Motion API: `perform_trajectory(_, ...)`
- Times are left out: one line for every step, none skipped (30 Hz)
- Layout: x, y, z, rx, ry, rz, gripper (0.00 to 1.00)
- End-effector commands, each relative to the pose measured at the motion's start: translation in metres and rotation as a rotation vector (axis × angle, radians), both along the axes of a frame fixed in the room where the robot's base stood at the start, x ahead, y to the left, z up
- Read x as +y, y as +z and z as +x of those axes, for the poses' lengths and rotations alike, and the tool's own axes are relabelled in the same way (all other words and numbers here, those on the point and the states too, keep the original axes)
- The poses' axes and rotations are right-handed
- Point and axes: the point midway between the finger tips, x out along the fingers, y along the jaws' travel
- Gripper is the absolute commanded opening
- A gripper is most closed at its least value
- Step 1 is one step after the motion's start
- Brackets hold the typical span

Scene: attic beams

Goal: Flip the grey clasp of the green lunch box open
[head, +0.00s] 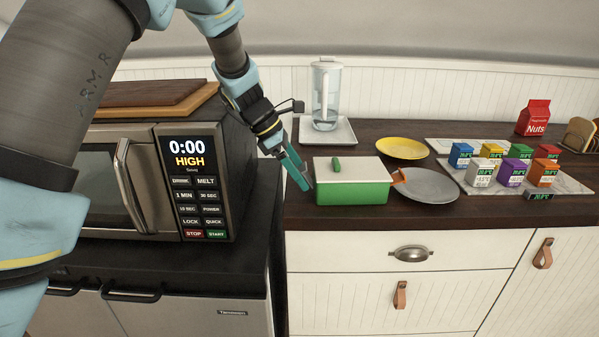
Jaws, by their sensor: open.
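The green lunch box (353,193) stands on the dark wooden counter, closed under a pale lid (362,171). A small green piece (337,164) lies on or is fixed to the lid; I cannot tell which. My gripper (305,184) is open and points down at the left end of the box. Its teal fingers are very close to that end; I cannot tell whether they touch it. I cannot make out the grey clasp; the gripper covers part of the left end, where it may be hidden.
A microwave (190,185) stands close on the left. A grey plate (430,190) with an orange piece (399,177) is right of the box. Behind are a yellow plate (402,148) and a clear pitcher (326,95) on a tray (341,136). Several small cartons (513,172) stand farther right.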

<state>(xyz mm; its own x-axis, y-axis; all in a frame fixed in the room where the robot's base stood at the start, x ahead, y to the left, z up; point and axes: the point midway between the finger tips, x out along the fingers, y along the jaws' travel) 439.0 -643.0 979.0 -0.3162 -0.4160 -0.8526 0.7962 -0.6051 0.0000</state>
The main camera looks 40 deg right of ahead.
Motion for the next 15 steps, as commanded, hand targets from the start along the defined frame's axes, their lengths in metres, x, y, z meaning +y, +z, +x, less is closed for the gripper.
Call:
perform_trajectory(0.0, 0.0, 0.0, 0.0, 0.0, 0.0, 0.85)
perform_trajectory(0.0, 0.0, 0.0, 0.0, 0.0, 0.0, 0.85)
perform_trajectory(0.0, 0.001, 0.001, 0.0, 0.0, 0.0, 0.85)
perform_trajectory(0.001, 0.002, 0.001, -0.001, 0.0, -0.001, 0.85)
perform_trajectory(0.002, 0.004, 0.002, -0.001, 0.0, -0.001, 0.85)
perform_trajectory(0.003, 0.007, 0.003, 0.0, 0.0, -0.002, 0.85)
perform_trajectory(0.005, 0.01, 0.005, -0.002, 0.001, -0.003, 0.85)
perform_trajectory(0.006, 0.014, 0.006, -0.002, 0.002, -0.004, 0.85)
perform_trajectory(0.01, 0.02, 0.009, -0.002, 0.002, -0.003, 0.85)
perform_trajectory(0.012, 0.024, 0.011, -0.003, 0.001, -0.003, 0.85)
perform_trajectory(0.015, 0.03, 0.013, -0.003, 0.002, -0.005, 0.85)
perform_trajectory(0.018, 0.037, 0.015, -0.002, 0.003, -0.004, 0.85)
perform_trajectory(0.021, 0.042, 0.017, -0.003, 0.002, -0.004, 0.85)
perform_trajectory(0.023, 0.047, 0.019, -0.003, 0.002, -0.004, 0.85)
perform_trajectory(0.026, 0.054, 0.021, -0.003, 0.0, -0.003, 0.85)
